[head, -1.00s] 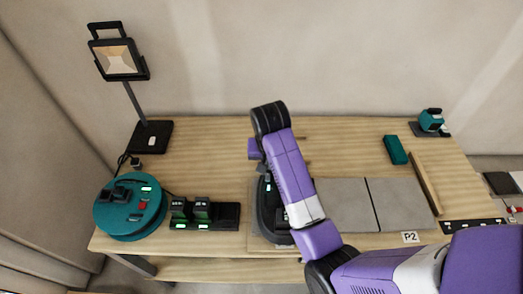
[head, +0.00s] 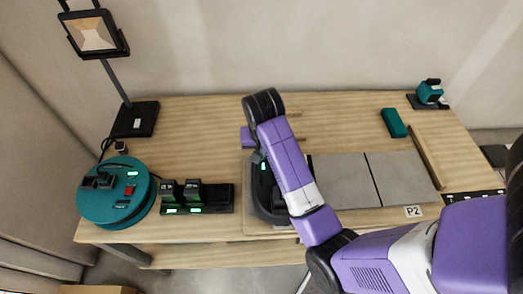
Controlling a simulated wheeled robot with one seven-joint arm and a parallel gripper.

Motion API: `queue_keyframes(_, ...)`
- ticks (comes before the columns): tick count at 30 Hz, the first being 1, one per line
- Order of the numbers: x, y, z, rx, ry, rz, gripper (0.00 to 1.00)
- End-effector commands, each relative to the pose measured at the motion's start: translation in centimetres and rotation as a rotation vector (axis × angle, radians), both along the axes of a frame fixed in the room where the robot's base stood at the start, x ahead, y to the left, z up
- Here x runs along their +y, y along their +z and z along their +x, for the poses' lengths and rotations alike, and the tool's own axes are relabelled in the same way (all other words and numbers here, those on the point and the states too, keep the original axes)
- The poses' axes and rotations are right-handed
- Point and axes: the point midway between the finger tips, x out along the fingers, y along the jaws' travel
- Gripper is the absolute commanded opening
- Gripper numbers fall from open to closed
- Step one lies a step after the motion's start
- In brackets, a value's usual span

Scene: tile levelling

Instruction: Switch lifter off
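A dark, black device that looks like the lifter (head: 264,197) stands on the left part of the tile board. A small green light shows near its top. My purple arm passes over it and hides much of it, and its switch cannot be made out. My gripper is hidden behind my arm, so I cannot see its fingers or whether it touches the lifter. Two grey tiles (head: 342,181) lie to the right of the lifter, beside a P2 label (head: 413,211).
A teal cable reel (head: 118,212) and a black charger with two batteries (head: 220,199) stand at the left. A work lamp (head: 135,119) stands at the back left. A teal block (head: 394,122), a wooden strip (head: 432,160) and a teal tool (head: 430,93) are at the right.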

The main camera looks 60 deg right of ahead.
Motion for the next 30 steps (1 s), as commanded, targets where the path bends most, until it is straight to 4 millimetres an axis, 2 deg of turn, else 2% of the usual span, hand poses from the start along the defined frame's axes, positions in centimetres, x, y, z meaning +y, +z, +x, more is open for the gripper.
queue_keyframes(7,0.1,-1.2,-0.4,-0.063,0.001,-0.099,0.00)
queue_keyframes(9,0.0,-0.7,-0.2,-0.071,-0.003,-0.103,0.00)
queue_keyframes(30,-1.2,-0.2,0.8,-0.069,-0.004,-0.101,0.00)
